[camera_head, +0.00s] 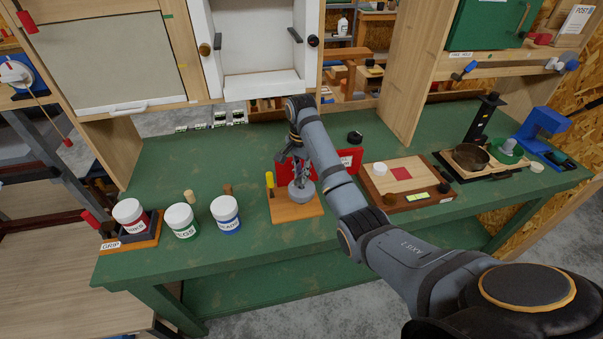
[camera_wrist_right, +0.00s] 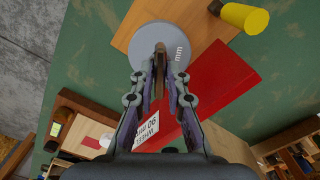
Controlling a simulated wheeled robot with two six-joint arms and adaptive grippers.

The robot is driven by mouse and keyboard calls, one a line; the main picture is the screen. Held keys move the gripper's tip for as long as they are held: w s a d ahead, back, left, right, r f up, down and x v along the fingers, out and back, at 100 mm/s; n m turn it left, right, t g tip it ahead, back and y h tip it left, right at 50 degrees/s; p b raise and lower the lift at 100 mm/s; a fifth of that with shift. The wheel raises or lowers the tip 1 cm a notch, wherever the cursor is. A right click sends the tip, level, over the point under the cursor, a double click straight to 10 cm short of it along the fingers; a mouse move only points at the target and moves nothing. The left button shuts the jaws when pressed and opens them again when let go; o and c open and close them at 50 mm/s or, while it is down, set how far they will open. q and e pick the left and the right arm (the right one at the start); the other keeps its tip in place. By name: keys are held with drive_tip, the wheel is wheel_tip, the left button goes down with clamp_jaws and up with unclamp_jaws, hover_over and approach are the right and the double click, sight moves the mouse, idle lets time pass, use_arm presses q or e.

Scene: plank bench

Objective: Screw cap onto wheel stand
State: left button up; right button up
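A wooden board (camera_head: 302,212) on the green bench carries a round grey disc (camera_head: 301,192) and a yellow-topped piece (camera_head: 269,180). In the right wrist view the grey disc (camera_wrist_right: 160,38) bears the letters "mm", and the yellow piece (camera_wrist_right: 243,17) is at upper right. My right gripper (camera_head: 303,172) points down over the disc. Its fingers (camera_wrist_right: 160,75) lie on either side of a narrow brown part; contact is unclear. A red block (camera_head: 350,160) with a white label stands behind, with a black knob-like piece (camera_head: 355,137) beyond it. My left gripper is out of view.
A wooden tray (camera_head: 428,199) with small parts lies at right, before a round pan (camera_head: 470,157) and a blue tool (camera_head: 541,128). The front bench middle is mostly clear.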

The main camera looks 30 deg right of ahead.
clamp_jaws()
drive_tip(key=shift+r+m+p, duration=0.1)
drive_tip(key=shift+m+p, duration=0.2)
drive_tip(key=shift+p, duration=0.4)
drive_tip(key=shift+m+p, duration=0.9)
drive_tip(key=shift+p, duration=0.5)
drive_tip(key=shift+m, duration=0.3)
drive_tip(key=shift+m+p, duration=0.8)
drive_tip(key=shift+p, duration=0.8)
